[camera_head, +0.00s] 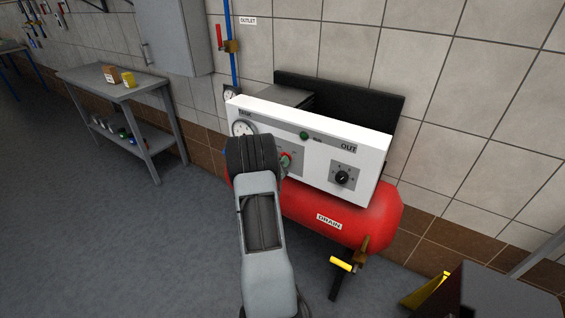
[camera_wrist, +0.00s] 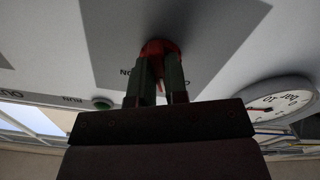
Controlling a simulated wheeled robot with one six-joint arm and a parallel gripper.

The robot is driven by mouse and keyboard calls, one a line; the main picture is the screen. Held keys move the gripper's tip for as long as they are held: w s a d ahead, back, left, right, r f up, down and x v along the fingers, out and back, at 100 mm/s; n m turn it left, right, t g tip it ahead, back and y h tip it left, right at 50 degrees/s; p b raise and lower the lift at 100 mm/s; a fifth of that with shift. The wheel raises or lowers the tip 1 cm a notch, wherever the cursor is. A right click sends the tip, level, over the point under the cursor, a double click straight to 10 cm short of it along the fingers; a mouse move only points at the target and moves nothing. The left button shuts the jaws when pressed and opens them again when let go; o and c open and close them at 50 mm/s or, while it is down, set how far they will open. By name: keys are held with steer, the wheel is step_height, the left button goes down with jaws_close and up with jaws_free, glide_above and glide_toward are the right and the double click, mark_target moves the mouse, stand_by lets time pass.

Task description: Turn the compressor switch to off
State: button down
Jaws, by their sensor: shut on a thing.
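The compressor's white control panel (camera_head: 318,165) stands above a red tank (camera_head: 350,218). The red switch knob (camera_head: 286,159) is on a grey plate on the panel, partly hidden behind my wrist in the head view. In the wrist view the red switch knob (camera_wrist: 159,46) sits between the two fingers of my gripper (camera_wrist: 160,72), which is shut on it. The wrist view is roughly upside down. A partly covered label reading "NO" or "ON" shows beside the knob. The knob's exact angle is hard to tell.
A black dial (camera_head: 343,177) under "OUT" and a green lamp (camera_head: 304,135) are right of the switch. A pressure gauge (camera_wrist: 281,101) is close to my gripper. A yellow drain handle (camera_head: 341,264) sticks out below the tank. A grey workbench (camera_head: 112,85) stands left.

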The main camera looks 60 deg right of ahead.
steer(key=shift+n+p, duration=0.3)
steer(key=shift+n, duration=1.7)
steer(key=shift+f, duration=0.1)
steer(key=c, duration=1.1)
jaws_free()
steer(key=shift+c, duration=0.2)
steer(key=shift+a, duration=0.1)
steer(key=a+b, duration=0.1)
steer(key=a, duration=1.2)
steer(key=shift+a, duration=0.35)
